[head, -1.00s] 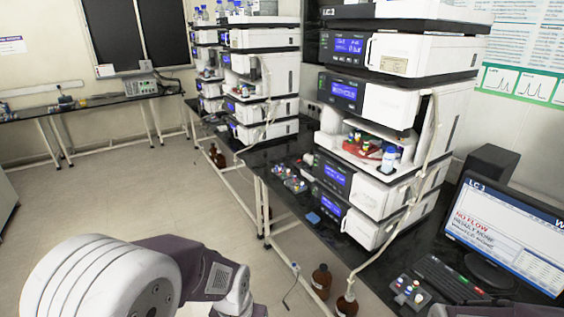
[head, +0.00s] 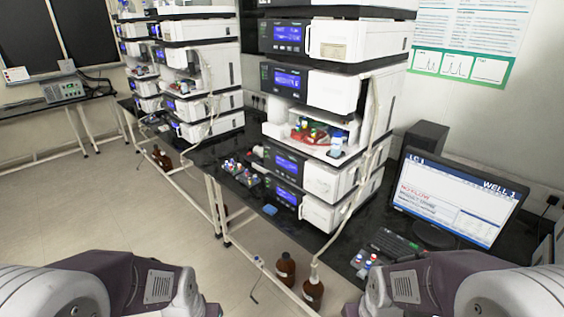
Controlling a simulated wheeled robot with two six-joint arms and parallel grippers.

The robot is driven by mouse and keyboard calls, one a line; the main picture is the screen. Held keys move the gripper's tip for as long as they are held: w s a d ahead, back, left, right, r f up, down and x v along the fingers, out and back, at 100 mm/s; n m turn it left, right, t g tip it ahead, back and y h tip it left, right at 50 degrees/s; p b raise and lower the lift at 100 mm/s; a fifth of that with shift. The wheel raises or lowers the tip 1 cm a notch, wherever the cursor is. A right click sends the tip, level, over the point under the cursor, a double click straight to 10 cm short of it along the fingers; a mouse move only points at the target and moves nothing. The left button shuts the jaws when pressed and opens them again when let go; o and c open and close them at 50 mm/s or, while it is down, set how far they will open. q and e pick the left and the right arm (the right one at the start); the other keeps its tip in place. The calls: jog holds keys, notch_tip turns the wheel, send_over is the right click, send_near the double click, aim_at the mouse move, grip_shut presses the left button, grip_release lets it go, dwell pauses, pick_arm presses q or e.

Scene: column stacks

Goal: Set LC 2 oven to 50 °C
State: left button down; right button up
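The near instrument stack (head: 320,110) stands on the black bench, with several white modules that have blue displays. A monitor (head: 455,200) beside it reads LC 1. Two further stacks stand behind to the left: a middle one (head: 205,80) and a far one (head: 137,60). I see no readable label for LC 2, and the display text is too small to read. No module is clearly marked as an oven. My two arm links show at the bottom left and bottom right, apart from the stacks. Both grippers are out of view.
The black bench (head: 255,210) carries small vials, a keyboard (head: 395,242) and a dark box (head: 425,142). Brown bottles (head: 285,269) stand on the floor under its front edge. The floor (head: 120,200) to the left is open. A side bench (head: 20,112) stands at the far left.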

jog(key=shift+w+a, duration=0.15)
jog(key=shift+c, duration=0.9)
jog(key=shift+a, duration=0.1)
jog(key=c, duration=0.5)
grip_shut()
